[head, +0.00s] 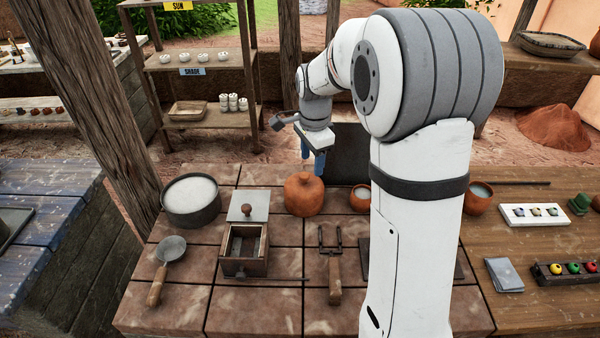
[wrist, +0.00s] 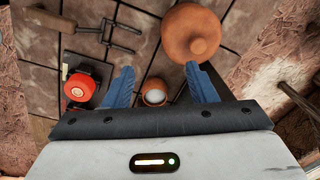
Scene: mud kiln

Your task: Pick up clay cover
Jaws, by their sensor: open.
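An orange-brown clay cover (head: 304,196), round with a small knob on top, sits on the tiled worktop near its back edge. In the wrist view the clay cover (wrist: 188,28) lies at the top, beyond the right fingertip, with its knob facing me. Whether a vessel is under it I cannot tell. My gripper (head: 313,160) is open and empty, with blue fingers pointing down, above and behind the cover. In the wrist view my gripper (wrist: 162,78) has its fingers apart, and the cover is not between them.
A small clay pot (head: 360,198) with pale contents stands right of the cover; the wrist view shows it between my fingers. A wooden box (head: 245,255), a two-pronged tool (head: 332,270) and a round grey pan (head: 191,200) stand nearby. A red-topped object (wrist: 82,88) shows in the wrist view.

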